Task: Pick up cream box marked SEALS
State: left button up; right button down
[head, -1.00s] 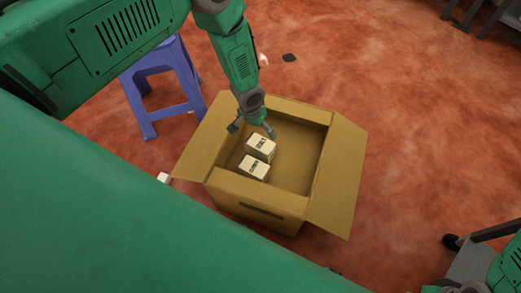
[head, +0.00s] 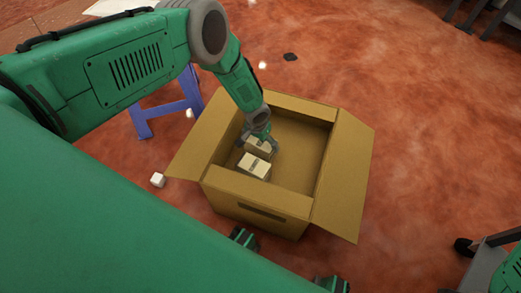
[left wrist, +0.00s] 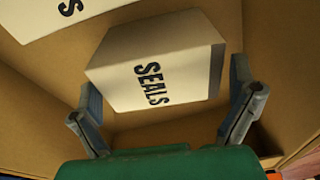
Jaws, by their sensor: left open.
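The cream box marked SEALS (left wrist: 155,65) lies in the open cardboard box (head: 262,187). In the left wrist view it sits between the two fingers of my left gripper (left wrist: 167,112), with a gap on each side. In the head view my left gripper (head: 258,142) is down inside the carton, open, over the farther cream box (head: 257,153) and partly hiding it. A second cream box (head: 254,166) lies just in front of it. It shows at the upper left of the left wrist view (left wrist: 60,14), with only an S readable.
The carton's walls stand close around the gripper, and its side flaps spread outward. Its right half is empty. A purple stool (head: 172,115) stands behind my left arm. A small white cube (head: 158,180) lies on the reddish floor left of the carton.

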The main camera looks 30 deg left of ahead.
pick_arm(q)
jog(key=shift+w+d, duration=0.1)
jog(key=shift+d, duration=0.05)
jog(key=c, duration=1)
